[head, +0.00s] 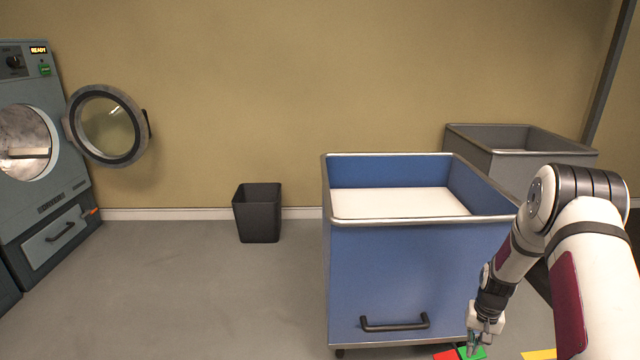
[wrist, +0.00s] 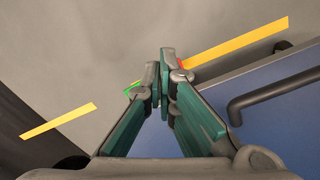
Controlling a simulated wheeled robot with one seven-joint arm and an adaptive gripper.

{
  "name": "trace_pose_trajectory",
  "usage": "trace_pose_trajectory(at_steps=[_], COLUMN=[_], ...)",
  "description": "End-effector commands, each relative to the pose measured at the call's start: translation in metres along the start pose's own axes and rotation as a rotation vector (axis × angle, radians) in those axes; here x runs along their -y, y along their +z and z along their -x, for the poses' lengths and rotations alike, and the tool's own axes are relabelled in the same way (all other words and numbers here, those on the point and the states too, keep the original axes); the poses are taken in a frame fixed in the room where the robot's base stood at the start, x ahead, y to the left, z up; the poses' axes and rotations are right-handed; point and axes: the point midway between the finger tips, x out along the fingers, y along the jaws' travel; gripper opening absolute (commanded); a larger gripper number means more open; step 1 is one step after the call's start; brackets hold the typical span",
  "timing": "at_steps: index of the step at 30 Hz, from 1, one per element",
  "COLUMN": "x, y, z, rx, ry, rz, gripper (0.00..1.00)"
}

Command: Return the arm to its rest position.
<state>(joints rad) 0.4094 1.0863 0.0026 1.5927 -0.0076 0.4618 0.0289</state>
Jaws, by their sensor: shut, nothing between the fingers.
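My arm reaches in from the right edge of the head view, bent at the elbow, with the forearm hanging down. My gripper (head: 478,346) points downward at the lower right, in front of the blue cart (head: 400,280). In the wrist view my gripper (wrist: 164,75) has its two teal-padded fingers brought together at the tips, with nothing between them. The blue cart also shows in the wrist view (wrist: 270,110), to the right of the fingers.
The blue cart's handle (head: 395,325) juts out near my gripper. Red (head: 446,354) and green patches lie below it. A grey cart (head: 520,140) stands behind. Floor between is clear.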

Motion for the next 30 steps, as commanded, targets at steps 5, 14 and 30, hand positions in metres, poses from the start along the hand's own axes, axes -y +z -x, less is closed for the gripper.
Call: trace_pose_trajectory(at_steps=[5,14,30], x=[0.023,0.057,0.078], y=[0.006,0.059,0.231], z=[0.087,0.223,0.389], rx=[-0.011,-0.01,-0.012], ry=[0.0,0.0,-0.001], rz=[0.04,0.11,0.235], gripper=[0.0,0.0,0.0])
